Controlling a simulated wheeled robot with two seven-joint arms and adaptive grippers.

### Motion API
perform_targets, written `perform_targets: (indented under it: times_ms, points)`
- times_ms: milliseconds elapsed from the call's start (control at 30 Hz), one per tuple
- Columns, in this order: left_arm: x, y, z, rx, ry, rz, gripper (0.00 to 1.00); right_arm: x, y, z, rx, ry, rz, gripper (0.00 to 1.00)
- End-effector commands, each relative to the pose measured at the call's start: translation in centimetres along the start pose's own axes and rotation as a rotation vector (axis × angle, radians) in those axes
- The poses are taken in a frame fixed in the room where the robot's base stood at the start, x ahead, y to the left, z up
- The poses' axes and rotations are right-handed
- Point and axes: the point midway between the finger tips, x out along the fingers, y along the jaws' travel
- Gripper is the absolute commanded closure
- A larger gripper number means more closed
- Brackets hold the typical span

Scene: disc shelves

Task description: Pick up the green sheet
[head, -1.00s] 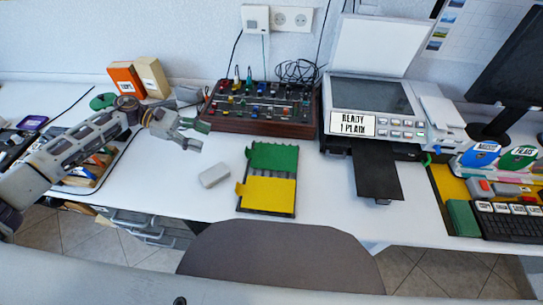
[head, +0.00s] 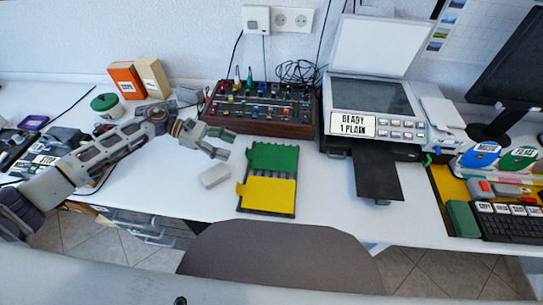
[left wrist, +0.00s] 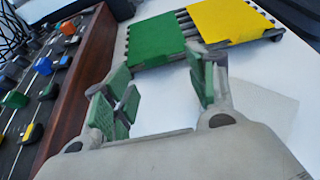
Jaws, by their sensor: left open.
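The green sheet (head: 273,158) lies on the back half of a dark ribbed tray (head: 266,214) on the desk. A yellow sheet (head: 268,193) with a tab at its left lies on the front half. My left gripper (head: 228,144) is open and empty, to the left of the green sheet and apart from it. In the left wrist view, the green sheet (left wrist: 155,40) is ahead of the open green-padded fingers (left wrist: 155,95), with the yellow sheet (left wrist: 225,20) to its right. My right gripper is not in view.
A mixer-like panel (head: 262,128) with knobs stands behind the left gripper. A copier (head: 372,105) with a dark output tray (head: 377,175) stands to the right. A chair back (head: 280,258) is in front.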

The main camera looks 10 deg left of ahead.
Motion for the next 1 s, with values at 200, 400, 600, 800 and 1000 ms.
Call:
perform_targets:
  times_ms: [200, 400, 600, 800, 1000]
  points:
    - [0.0, 0.0, 0.0, 0.0, 0.0, 0.0, 0.43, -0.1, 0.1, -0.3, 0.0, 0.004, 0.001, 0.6]
    - [0.4, 0.1, 0.0, 0.0, -0.001, 0.0, 0.43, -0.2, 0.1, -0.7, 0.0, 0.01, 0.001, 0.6]
    - [2.0, 0.5, -0.3, 0.0, -0.002, 0.0, 0.43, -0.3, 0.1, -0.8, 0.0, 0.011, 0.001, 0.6]
    - [4.2, 0.8, -0.5, 0.0, -0.001, -0.001, 0.43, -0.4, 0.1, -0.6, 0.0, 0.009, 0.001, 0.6]
    - [5.2, 0.8, -0.5, 0.0, 0.0, 0.001, 0.43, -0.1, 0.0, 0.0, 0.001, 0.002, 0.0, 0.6]
